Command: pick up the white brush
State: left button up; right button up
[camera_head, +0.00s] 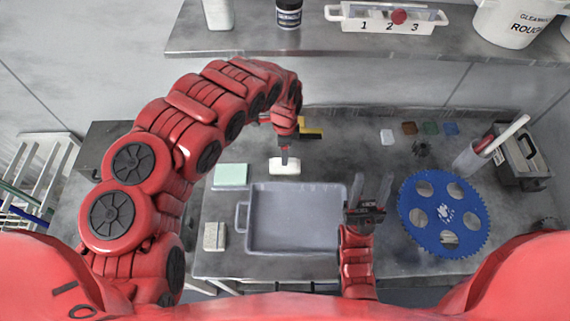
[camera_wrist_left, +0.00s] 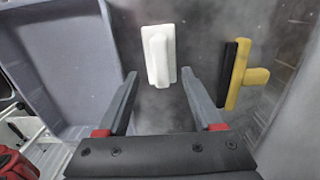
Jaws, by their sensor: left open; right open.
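The white brush (camera_head: 285,167) lies on the grey bench behind the grey tray. It also shows in the left wrist view (camera_wrist_left: 159,55), just beyond and between the fingertips. My left gripper (camera_head: 284,155) is over the brush in the head view; in the left wrist view its two fingers (camera_wrist_left: 160,78) are apart with nothing between them. My right gripper (camera_head: 371,188) is open and empty, by the right edge of the grey tray.
The grey tray (camera_head: 247,243) stands in the middle of the bench. A yellow and black squeegee (camera_wrist_left: 240,75) lies close right of the brush in the wrist view. A green block (camera_head: 231,174) lies left, and a blue toothed disc (camera_head: 417,224) lies right. A shelf (camera_head: 300,42) overhangs the back.

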aim_at(293, 167)
pick_arm(q)
jog(key=shift+s+f, duration=0.1)
jog(key=shift+f, duration=0.5)
jog(key=shift+f+p, duration=0.3)
jog(key=shift+f, duration=0.05)
notch_tip(293, 167, down, 4)
jog(key=shift+d+r+p, duration=0.15)
jog(key=shift+r+p, duration=0.05)
jog(key=shift+p, duration=0.5)
jog(key=shift+f, duration=0.55)
grip_shut()
